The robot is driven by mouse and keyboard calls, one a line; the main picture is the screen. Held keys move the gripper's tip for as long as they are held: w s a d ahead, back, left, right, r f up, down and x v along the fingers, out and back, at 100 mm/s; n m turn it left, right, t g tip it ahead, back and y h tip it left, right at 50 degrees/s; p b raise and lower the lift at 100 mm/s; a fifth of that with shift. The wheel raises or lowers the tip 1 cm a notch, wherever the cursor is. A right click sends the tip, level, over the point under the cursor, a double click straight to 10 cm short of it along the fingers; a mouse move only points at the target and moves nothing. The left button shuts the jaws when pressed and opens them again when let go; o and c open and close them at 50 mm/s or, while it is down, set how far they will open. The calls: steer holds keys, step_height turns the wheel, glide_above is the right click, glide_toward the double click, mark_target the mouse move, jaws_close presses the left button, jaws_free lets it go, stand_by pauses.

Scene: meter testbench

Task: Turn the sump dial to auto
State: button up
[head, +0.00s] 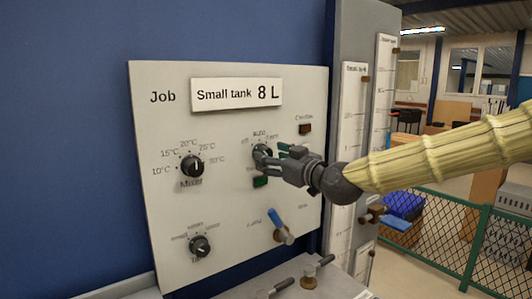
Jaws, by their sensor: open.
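My gripper (266,157) is open at the upper middle of the grey panel, with its fingers around or just in front of a dark dial (262,150). Small, blurred marks arc above this dial; the left one seems to read "off" and the top one "auto". The fingers cover much of the dial, so its pointer cannot be read clearly. Its name label is hidden or too blurred to read. I cannot tell whether the fingers touch it.
The panel (225,225) also carries a mixer dial (192,166), a lower-left dial (200,247), a green part (261,182), a dark red switch (305,129) and a blue-handled lever (279,224). A "Small tank 8 L" sign (237,95) is above. Tall gauges (350,130) stand right.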

mark_target(262, 148)
steer(key=shift+p+x, duration=0.35)
steer(key=shift+x, duration=1.35)
steer(key=shift+f, duration=0.1)
steer(key=c, duration=1)
